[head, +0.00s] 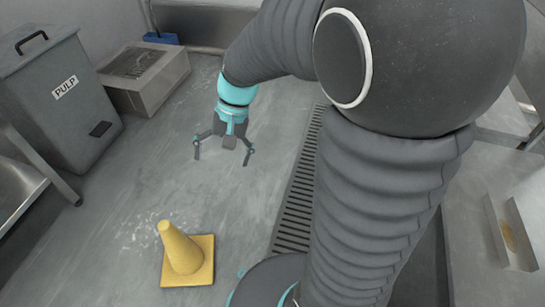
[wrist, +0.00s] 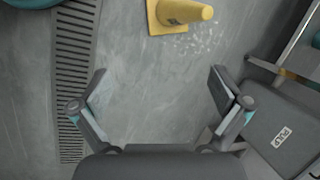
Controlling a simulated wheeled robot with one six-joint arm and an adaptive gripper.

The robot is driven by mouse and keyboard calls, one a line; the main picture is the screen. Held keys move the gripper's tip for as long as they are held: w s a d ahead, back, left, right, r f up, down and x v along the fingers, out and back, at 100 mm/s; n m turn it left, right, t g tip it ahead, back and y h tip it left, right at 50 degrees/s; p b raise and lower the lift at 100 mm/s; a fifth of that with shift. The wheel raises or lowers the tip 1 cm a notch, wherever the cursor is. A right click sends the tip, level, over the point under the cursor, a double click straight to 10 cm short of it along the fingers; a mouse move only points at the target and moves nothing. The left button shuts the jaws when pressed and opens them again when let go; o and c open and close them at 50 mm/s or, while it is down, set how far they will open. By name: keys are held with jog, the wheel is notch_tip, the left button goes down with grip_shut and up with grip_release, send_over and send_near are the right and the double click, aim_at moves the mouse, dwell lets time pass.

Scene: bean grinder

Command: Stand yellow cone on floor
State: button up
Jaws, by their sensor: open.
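The yellow cone (head: 180,249) stands on the grey floor, near the lower middle of the head view. Its square base looks flat on the floor and its tip points up. In the wrist view the cone (wrist: 186,13) is at the top edge, where part of its base is cut off. My gripper (head: 222,152) is open and empty, with its fingers spread and pointing down. It is apart from the cone, farther from my base and a little to the right in the head view. Its open fingers (wrist: 160,95) also show in the wrist view, with bare floor between them.
A grey bin marked PULP (head: 62,122) and a low metal box (head: 150,80) stand at the left and back. A floor drain grate (head: 297,190) runs right of my gripper. A steel surface (head: 15,192) is at the left edge. Floor around the cone is mostly clear, with pale specks.

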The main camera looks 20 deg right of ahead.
jog(key=s+d+r+n+t+h, duration=0.3)
jog(key=s+d+r+t, duration=0.3)
jog(key=s+r, duration=0.3)
jog(key=shift+s+d+r+n+h, duration=0.35)
jog(key=shift+s+d, duration=0.2)
jog(key=shift+s, duration=1.35)
